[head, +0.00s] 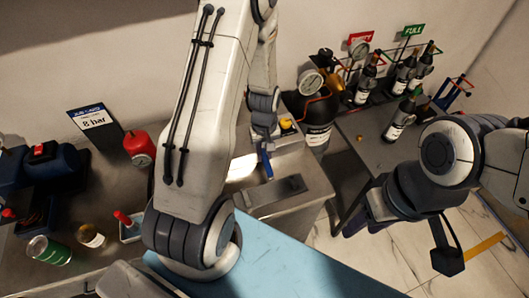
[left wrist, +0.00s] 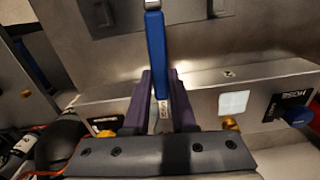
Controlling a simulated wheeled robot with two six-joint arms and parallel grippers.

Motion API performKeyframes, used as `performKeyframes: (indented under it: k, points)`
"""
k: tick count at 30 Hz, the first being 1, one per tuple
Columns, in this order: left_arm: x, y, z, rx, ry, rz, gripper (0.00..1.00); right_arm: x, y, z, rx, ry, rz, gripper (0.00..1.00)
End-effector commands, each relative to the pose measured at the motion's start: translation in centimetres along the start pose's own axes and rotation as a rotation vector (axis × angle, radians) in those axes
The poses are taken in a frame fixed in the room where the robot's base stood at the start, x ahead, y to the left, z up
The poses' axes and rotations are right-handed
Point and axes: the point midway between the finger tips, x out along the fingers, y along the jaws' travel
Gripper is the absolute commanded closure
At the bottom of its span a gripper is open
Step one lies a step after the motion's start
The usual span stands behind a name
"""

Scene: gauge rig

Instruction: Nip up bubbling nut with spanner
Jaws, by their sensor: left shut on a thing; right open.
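My left gripper (head: 266,140) reaches down at the metal bench in the middle of the head view. It is shut on a blue-handled spanner (head: 267,165). In the left wrist view the blue handle (left wrist: 155,45) stretches away between the two purple fingers (left wrist: 162,105). Brass fittings (left wrist: 231,123) show beside the fingers in that view; I cannot tell which is the bubbling nut, and no bubbles are visible. My right gripper (head: 400,238) is open and empty, over the floor at the right.
A dark gas bottle (head: 318,115) with gauges stands just right of the left gripper.

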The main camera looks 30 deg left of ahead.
Motion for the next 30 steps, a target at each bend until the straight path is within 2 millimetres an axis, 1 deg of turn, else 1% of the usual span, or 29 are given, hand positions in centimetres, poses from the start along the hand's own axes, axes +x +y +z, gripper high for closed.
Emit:
performKeyframes:
  k: [30]
  points:
    - [0.0,0.0,-1.8,0.0,0.001,0.001,1.0,-0.2,0.0,0.0,0.0,0.0,0.0,0.53]
